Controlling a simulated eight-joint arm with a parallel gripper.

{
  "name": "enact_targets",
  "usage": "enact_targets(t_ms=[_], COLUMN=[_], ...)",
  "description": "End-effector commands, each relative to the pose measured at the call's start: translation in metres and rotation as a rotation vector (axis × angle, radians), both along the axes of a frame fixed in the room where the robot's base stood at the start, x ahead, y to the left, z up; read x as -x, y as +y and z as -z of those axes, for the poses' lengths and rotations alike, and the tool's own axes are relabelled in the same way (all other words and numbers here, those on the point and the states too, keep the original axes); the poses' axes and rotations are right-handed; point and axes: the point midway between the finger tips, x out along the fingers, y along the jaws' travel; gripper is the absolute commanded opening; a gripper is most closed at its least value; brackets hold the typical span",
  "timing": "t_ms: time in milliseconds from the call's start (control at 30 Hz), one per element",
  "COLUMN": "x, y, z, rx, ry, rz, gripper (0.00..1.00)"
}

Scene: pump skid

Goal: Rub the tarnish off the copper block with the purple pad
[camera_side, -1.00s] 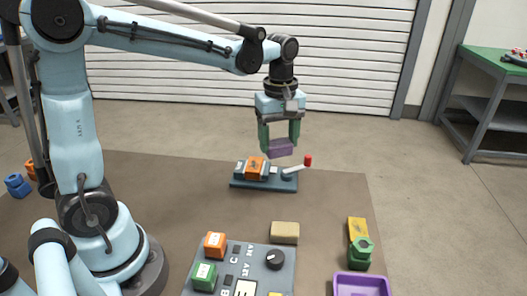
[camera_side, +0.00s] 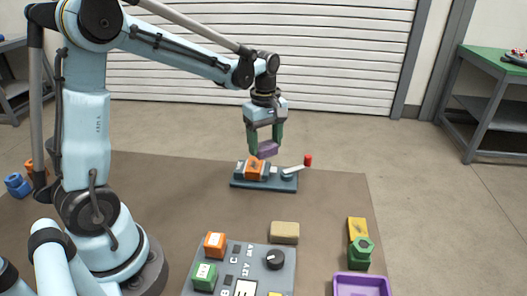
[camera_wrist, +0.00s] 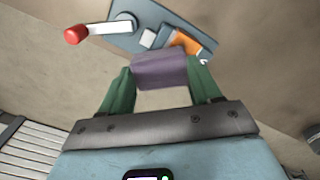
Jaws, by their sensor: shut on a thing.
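The purple pad (camera_side: 268,149) is held between the green fingers of my gripper (camera_side: 265,146), which is shut on it. The pad also shows in the wrist view (camera_wrist: 160,69) between both fingers. The copper block (camera_side: 254,170) is orange with dark marks on its top and sits on a blue-grey base plate (camera_side: 240,184). In the wrist view the copper block (camera_wrist: 186,43) is partly hidden behind the pad. The pad is just above and to the right of the block in the side view; I cannot tell whether they touch.
A lever with a red knob (camera_side: 308,160) stands on the plate's right side. The middle mat is clear.

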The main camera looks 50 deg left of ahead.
Motion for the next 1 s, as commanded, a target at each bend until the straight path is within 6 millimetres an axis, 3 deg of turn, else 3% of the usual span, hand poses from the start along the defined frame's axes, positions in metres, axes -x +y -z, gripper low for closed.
enact_targets(t_ms=[300,367,867,1000], x=[0.002,0.006,0.039,0.030], y=[0.003,0.007,0.039,0.031], z=[0.034,0.033,0.033,0.033], rx=[0.000,0.000,0.000,0.000], ry=[0.000,0.000,0.001,0.000], rz=[-0.002,-0.002,-0.003,0.004], gripper=[0.35,0.30,0.30,0.30])
